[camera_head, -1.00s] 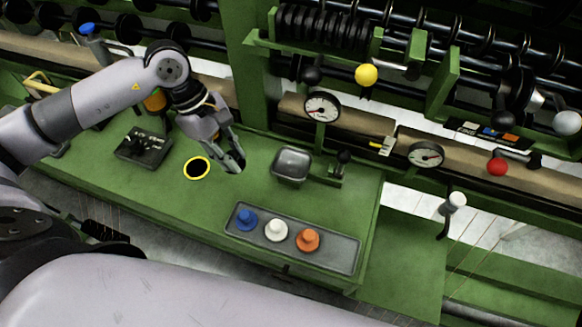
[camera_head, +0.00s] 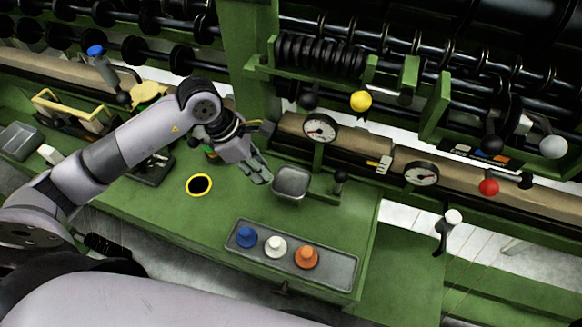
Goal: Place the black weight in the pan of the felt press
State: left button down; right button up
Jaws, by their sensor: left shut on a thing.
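My left gripper (camera_head: 259,174) is shut at the left edge of the square grey metal pan (camera_head: 292,181) of the felt press, a little above the bench. It holds a small dark thing, taken to be the black weight, which the fingers mostly hide. The pan looks empty. A black-knobbed post (camera_head: 340,180) stands just right of it. A grey tray (camera_head: 335,271) in front holds a blue weight (camera_head: 246,236), a white weight (camera_head: 275,246) and an orange weight (camera_head: 306,257). My right gripper is not in view.
A yellow-ringed black opening (camera_head: 199,185) is in the green bench (camera_head: 178,208), left of the tray. A round dial (camera_head: 320,128) stands behind the pan, with a second dial (camera_head: 421,173) further right. A yellow knob (camera_head: 361,100) sits above.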

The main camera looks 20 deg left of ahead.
pick_arm(q)
jog(key=d, duration=0.2)
jog(key=w+d+p, duration=0.1)
jog(key=d, duration=0.1)
jog(key=w+d, duration=0.1)
jog(key=d, duration=0.1)
jog(key=shift+w+d+r+p, duration=0.1)
jog(key=shift+w+d+p, duration=0.05)
jog(key=shift+d+p, duration=0.2)
notch_tip(320, 180, down, 3)
jog(key=shift+r+p, duration=0.1)
jog(key=shift+p, duration=0.6)
jog(key=shift+f, duration=0.4)
jog(key=shift+f, duration=0.15)
jog(key=c, duration=1.8)
grip_release()
jog(key=shift+c, duration=0.2)
jog(key=shift+o, duration=0.8)
